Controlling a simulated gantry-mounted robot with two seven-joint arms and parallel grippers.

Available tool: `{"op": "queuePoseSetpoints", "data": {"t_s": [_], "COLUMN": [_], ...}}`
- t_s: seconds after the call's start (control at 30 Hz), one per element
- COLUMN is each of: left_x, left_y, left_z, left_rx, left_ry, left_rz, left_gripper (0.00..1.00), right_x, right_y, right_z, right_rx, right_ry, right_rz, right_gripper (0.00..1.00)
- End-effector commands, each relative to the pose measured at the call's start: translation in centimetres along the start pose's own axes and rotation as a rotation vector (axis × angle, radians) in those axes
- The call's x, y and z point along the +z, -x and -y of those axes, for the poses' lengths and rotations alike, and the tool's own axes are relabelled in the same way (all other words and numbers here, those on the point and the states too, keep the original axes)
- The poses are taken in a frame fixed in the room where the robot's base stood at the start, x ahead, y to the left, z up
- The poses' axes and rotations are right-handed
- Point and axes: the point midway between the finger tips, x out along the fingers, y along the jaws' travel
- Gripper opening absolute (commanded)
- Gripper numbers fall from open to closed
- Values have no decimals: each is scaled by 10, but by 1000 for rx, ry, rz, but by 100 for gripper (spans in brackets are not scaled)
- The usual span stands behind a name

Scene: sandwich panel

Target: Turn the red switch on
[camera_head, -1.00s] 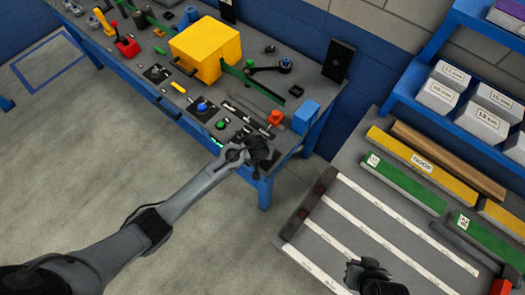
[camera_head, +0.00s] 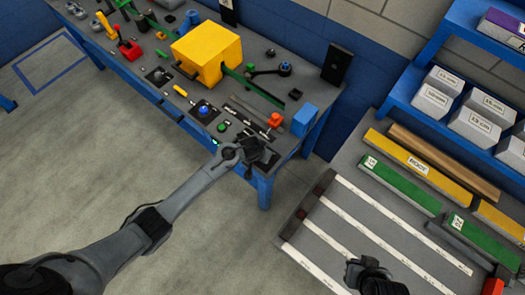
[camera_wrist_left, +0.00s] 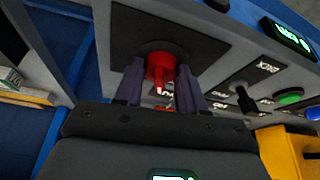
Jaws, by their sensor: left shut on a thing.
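The red switch (camera_wrist_left: 161,70) is a small red knob with a white mark on its tip, on a dark round base in the left wrist view. My left gripper (camera_wrist_left: 160,92) has one finger on each side of it and is shut on it. In the head view my left gripper (camera_head: 266,158) is over the front right corner of the blue workbench and hides the switch. My right gripper (camera_head: 368,274) is a dark shape at the bottom, and its fingers cannot be made out.
The workbench (camera_head: 262,178) bears a yellow box (camera_head: 208,50), a blue button (camera_head: 203,110), an orange-red knob (camera_head: 275,119) and a blue block (camera_head: 304,119). A black toggle (camera_wrist_left: 243,98) and a green button (camera_wrist_left: 289,97) sit beside the switch. A rack of labelled bars (camera_head: 400,185) stands right.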

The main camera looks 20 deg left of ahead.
Motion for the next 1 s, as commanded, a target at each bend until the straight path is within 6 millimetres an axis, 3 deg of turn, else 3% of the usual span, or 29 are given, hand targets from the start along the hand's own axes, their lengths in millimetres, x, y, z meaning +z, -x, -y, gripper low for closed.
{"op": "queuePoseSetpoints", "data": {"t_s": [0.1,0.4,1.0], "left_x": [-1,-2,-2], "left_y": [5,2,-2], "left_z": [2,4,6], "left_rx": [40,149,336], "left_ry": [-96,-362,-814], "left_rz": [3,2,1], "left_gripper": [9,9,9], "right_x": [-5,-10,-8], "right_y": [16,32,24], "right_z": [-1,-2,1], "right_rx": [2,1,-6], "right_ry": [3,1,-7], "right_rz": [0,-1,-2], "right_gripper": [0,0,0]}}
